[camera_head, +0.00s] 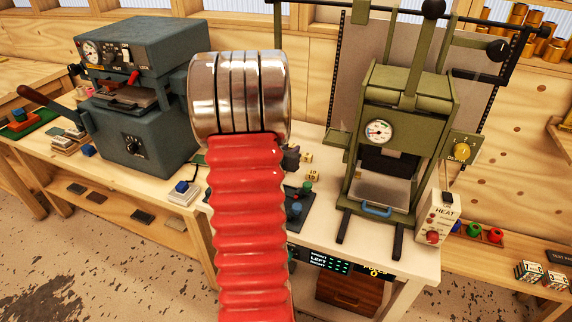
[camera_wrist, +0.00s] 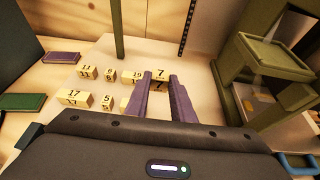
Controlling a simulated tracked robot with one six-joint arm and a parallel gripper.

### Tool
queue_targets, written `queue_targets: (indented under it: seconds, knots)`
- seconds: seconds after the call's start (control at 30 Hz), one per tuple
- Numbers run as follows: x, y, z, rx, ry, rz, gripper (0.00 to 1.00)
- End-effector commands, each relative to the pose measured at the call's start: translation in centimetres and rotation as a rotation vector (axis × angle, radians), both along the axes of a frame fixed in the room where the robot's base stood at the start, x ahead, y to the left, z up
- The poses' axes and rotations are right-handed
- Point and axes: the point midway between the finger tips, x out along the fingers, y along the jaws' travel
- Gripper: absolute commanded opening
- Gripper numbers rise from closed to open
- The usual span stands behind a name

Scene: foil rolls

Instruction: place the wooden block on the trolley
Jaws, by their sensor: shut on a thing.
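My gripper (camera_wrist: 161,77) shows in the wrist view, with two purple-grey fingers extending over a pale worktop. The fingers are shut on a small cream-yellow wooden block marked 7 (camera_wrist: 161,73), which sits between the fingertips. Whether this block touches the worktop is unclear. In the head view my red ribbed arm and its metal end hide the gripper and the held block. I cannot make out a trolley for certain in either view.
Several similar numbered blocks (camera_wrist: 87,72) stand in rows left of the fingers. A green press (camera_head: 400,125) with a gauge stands right on the pale bench; a blue-grey machine (camera_head: 140,95) stands left. A control box (camera_head: 437,217) is at the bench's right edge.

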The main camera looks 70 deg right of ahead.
Motion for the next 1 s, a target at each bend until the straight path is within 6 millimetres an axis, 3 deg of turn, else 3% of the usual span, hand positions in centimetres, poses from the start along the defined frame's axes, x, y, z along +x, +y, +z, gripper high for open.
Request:
queue_targets:
  seconds: [0.13, 0.5, 1.0]
  knots:
    - [-1.5, -0.5, 0.0, -0.001, 0.000, -0.024, 0.01]
    - [-1.5, -0.5, -0.3, 0.001, 0.001, -0.023, 0.01]
    - [-1.5, -0.5, -5.8, 0.001, 0.001, -0.023, 0.01]
